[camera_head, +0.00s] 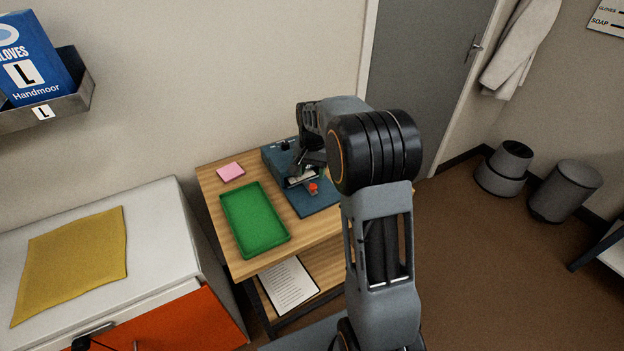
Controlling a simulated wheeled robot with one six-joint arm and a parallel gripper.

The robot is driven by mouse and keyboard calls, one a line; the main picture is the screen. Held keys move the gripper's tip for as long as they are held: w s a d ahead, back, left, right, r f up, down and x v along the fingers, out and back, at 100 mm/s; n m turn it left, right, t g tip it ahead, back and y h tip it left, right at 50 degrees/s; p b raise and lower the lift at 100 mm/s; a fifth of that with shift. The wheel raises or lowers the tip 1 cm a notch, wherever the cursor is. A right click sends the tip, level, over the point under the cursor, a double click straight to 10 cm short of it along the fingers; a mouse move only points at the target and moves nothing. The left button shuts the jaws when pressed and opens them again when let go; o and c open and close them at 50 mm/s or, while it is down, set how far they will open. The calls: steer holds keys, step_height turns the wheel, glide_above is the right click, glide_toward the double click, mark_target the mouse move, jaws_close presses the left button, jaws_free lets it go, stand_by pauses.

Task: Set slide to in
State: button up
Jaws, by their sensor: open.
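A blue device (272,157) stands on the wooden bench, with a flat blue plate (318,205) in front of it. A small orange-red part (313,188) sits on or over this plate; I take it to belong to the slide, but it is too small to be sure. My gripper (300,172) is open, just above the device and close behind the orange-red part. I cannot tell whether it touches anything. A pale strip shows by the fingers. My arm hides the device's right side, and the slide's position cannot be read.
A green tray (282,238) and a pink pad (231,172) lie on the bench (210,190) left of the device. A printed sheet (288,285) lies on the lower shelf. A white cabinet (150,215) with a yellow cloth (75,260) stands left.

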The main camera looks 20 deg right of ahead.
step_height(320, 180, up, 9)
steer(key=shift+f, duration=0.2)
stand_by(0.6)
